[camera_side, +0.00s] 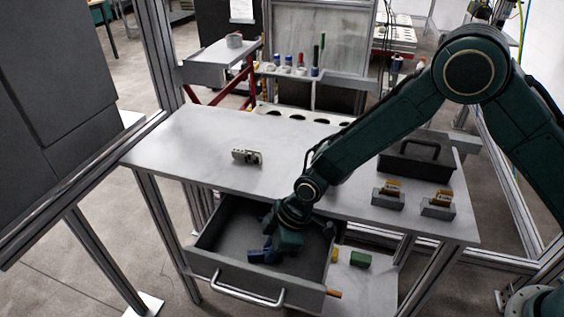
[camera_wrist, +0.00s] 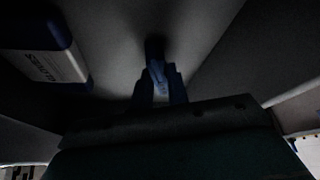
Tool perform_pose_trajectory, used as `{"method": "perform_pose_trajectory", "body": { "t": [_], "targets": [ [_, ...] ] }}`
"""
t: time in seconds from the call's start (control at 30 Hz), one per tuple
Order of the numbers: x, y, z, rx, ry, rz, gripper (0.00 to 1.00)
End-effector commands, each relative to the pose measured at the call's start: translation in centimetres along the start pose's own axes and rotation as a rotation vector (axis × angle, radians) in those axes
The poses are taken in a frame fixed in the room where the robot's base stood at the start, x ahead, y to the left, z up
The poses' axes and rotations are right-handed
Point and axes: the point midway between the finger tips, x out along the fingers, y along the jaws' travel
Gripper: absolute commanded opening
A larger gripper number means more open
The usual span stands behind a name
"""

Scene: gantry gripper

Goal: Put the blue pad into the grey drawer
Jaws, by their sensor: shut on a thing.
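The grey drawer (camera_side: 240,287) is pulled out below the table top, with its handle at the front. My gripper (camera_side: 270,256) reaches down inside it. In the wrist view my gripper (camera_wrist: 160,88) is shut on a small dark blue piece, the blue pad (camera_wrist: 155,50), low over the drawer floor. This view is dark, so I cannot tell whether the pad touches the floor. In the side view, blue shows beside my gripper, and the hand partly hides it.
A blue and white block (camera_wrist: 45,50) with lettering lies in the drawer. The drawer walls stand close around my gripper. On the table (camera_side: 190,150) are a small light part (camera_side: 247,157), two grey holders (camera_side: 388,199) and a dark handled tray (camera_side: 415,163). A green block (camera_side: 360,259) lies on the lower shelf.

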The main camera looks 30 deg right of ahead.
Motion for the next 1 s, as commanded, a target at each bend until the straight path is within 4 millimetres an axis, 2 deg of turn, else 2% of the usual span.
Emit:
{"method": "perform_pose_trajectory", "body": {
  "t": [0.23,0.27,0.37,0.77,1.0],
  "targets": [
    [0.2,0.0,0.1,0.000,0.000,0.000,0.00],
    [0.3,0.0,0.1,0.000,-0.001,0.000,0.18],
    [0.2,0.0,0.1,0.000,0.000,0.000,0.38],
    [0.0,0.0,0.0,0.000,0.001,0.000,0.38],
    [-1.5,0.0,-0.1,0.001,0.001,0.001,0.38]
  ]
}}
